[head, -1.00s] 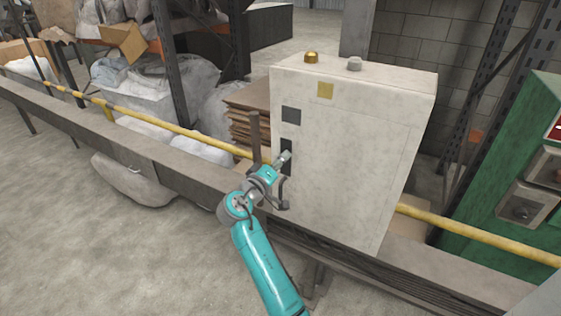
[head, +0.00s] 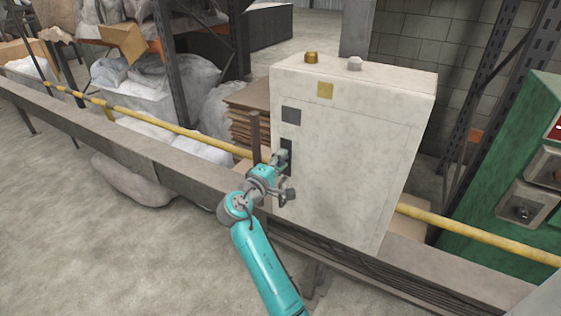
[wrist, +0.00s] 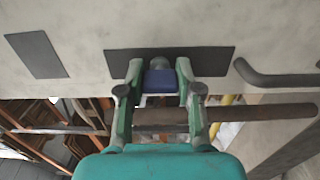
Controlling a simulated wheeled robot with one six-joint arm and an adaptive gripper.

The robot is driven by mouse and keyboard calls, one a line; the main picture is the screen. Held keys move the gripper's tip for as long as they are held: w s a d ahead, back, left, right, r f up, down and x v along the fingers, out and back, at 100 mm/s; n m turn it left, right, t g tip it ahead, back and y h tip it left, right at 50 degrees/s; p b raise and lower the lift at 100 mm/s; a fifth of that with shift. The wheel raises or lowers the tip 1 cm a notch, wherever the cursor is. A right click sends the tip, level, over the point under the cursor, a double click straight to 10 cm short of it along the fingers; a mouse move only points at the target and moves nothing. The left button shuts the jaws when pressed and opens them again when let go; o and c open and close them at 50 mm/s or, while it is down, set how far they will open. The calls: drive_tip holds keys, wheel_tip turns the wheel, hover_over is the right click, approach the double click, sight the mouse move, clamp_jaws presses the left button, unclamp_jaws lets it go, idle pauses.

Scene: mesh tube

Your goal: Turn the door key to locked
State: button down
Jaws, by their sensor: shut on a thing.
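The pale cabinet (head: 345,150) has a dark lock plate (head: 287,143) near the left edge of its front, which also shows in the wrist view (wrist: 215,62). A round grey lock (wrist: 160,63) sits on the plate. A blue key head (wrist: 160,81) stands out from it, between my fingertips. My gripper (wrist: 160,76) is shut on the key head, one finger on each side. In the head view my gripper (head: 280,158) is at the lower part of the plate, and the key is hidden there.
A dark bent bar (wrist: 275,76) is beside the lock plate in the wrist view. A brown post (head: 256,136) stands close left of my gripper. A yellow rail (head: 190,132) and a long beam (head: 130,150) run past the cabinet. The floor at left is open.

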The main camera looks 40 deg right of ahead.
idle(0.4)
drive_tip(key=c, duration=0.8)
unclamp_jaws()
drive_tip(key=shift+o, duration=0.2)
drive_tip(key=v, duration=1.2)
